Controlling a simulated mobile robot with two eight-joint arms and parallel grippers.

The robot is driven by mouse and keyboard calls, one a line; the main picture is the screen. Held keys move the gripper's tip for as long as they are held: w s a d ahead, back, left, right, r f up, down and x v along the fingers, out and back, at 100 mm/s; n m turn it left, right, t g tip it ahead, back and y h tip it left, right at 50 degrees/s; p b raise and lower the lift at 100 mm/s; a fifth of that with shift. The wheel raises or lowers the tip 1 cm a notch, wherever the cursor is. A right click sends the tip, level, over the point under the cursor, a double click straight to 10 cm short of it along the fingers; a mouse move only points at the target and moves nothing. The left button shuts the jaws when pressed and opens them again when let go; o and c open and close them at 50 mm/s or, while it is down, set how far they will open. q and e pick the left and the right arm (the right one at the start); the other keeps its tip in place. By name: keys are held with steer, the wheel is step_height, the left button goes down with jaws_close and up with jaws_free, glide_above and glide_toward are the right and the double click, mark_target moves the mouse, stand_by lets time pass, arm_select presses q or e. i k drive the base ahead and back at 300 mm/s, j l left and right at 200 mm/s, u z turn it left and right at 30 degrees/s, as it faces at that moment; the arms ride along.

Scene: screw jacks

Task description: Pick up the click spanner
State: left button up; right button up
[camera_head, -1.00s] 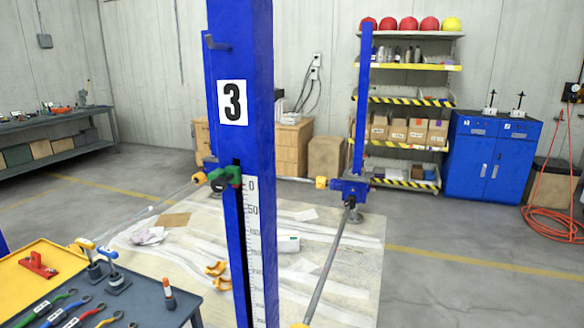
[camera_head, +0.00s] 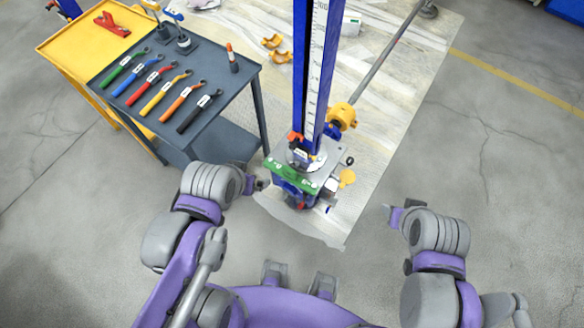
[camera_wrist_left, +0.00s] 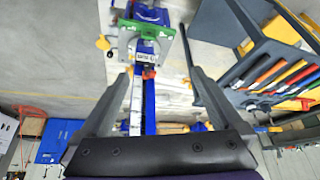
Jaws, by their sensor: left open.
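Several spanners with coloured handles lie side by side on the dark top of a grey cart: green (camera_head: 122,66), red (camera_head: 143,85), yellow (camera_head: 166,92), orange (camera_head: 181,102) and black (camera_head: 199,111). Their labels are too small to read, so I cannot tell which is the click spanner. The spanners also show at the right of the left wrist view (camera_wrist_left: 285,76). My left gripper (camera_head: 260,184) is open and empty, low to the right of the cart and apart from the spanners; its spread fingers show in the wrist view (camera_wrist_left: 157,76). My right gripper (camera_head: 393,214) is right of the jack; its jaws are unclear.
A blue screw-jack column (camera_head: 311,85) with a scale and green-edged base plate (camera_head: 292,176) stands between my grippers. The grey cart (camera_head: 250,92) adjoins a yellow cart (camera_head: 62,49) holding a red tool (camera_head: 112,25). An orange-tipped piece (camera_head: 232,58) stands at the cart's right edge.

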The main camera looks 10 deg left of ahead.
mark_target(140, 71)
steer(key=u, duration=1.7)
steer(key=z, duration=1.05)
steer(key=i+j+z, duration=0.1)
steer(key=j+z, duration=1.2)
steer(key=j, duration=0.25)
steer(key=k+j+z, duration=0.25)
steer(key=j, duration=0.55)
steer(key=k+j+z, duration=0.15)
steer(key=j, duration=1.6)
steer(key=i+z, duration=0.05)
steer(key=i, duration=0.05)
